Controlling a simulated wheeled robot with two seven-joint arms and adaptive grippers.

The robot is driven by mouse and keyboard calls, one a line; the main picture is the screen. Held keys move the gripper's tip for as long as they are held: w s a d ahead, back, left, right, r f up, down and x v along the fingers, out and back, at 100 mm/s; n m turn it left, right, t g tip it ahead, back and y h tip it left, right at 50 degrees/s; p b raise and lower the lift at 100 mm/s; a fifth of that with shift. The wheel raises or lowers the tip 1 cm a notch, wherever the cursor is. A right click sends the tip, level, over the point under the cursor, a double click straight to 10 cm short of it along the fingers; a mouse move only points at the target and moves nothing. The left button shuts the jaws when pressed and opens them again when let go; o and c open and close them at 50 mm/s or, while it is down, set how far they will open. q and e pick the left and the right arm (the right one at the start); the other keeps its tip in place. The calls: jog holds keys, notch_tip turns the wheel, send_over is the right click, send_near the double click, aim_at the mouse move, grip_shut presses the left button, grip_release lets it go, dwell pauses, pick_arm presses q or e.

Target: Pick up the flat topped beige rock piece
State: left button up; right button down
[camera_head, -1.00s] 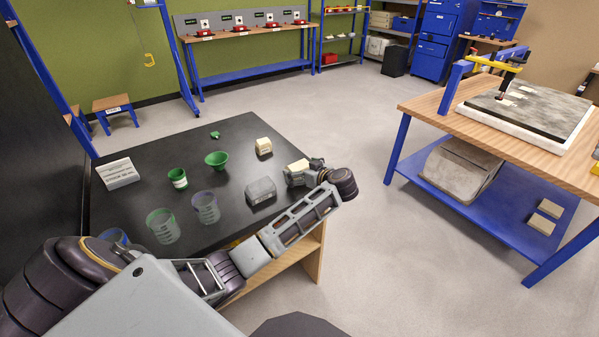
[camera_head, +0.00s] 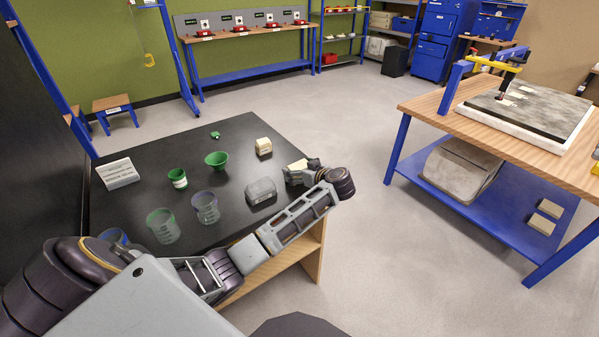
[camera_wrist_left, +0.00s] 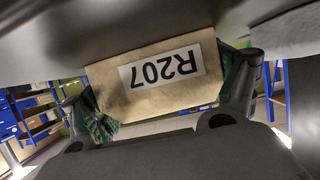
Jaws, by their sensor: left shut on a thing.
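My left gripper (camera_head: 304,174) is at the right edge of the black table and is shut on a beige rock piece (camera_head: 297,165). In the left wrist view the rock piece (camera_wrist_left: 124,98) fills the space between the two fingers (camera_wrist_left: 165,92), with green pads against its sides. It carries a white label reading R207, seen upside down. I cannot tell whether it is clear of the table top. Another beige block (camera_head: 263,147) stands on the table a little behind and left of the gripper. My right gripper is not in view.
The black table (camera_head: 130,212) also bears a grey block (camera_head: 261,191), a green bowl (camera_head: 216,160), a green-and-white cup (camera_head: 178,178), clear beakers (camera_head: 205,207) and a pale slotted tray (camera_head: 118,173). Open floor lies right of it, before a wooden workbench (camera_head: 425,104).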

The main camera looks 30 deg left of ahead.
aim_at(300, 165)
pick_arm(q)
jog(key=shift+r, duration=0.1)
jog(key=c, duration=0.4)
jog(key=shift+r, duration=0.15)
notch_tip(300, 165, up, 8)
jog(key=shift+r+p, duration=0.2)
jog(key=shift+p, duration=0.15)
jog(key=shift+r, duration=0.7)
jog(key=shift+f, duration=0.1)
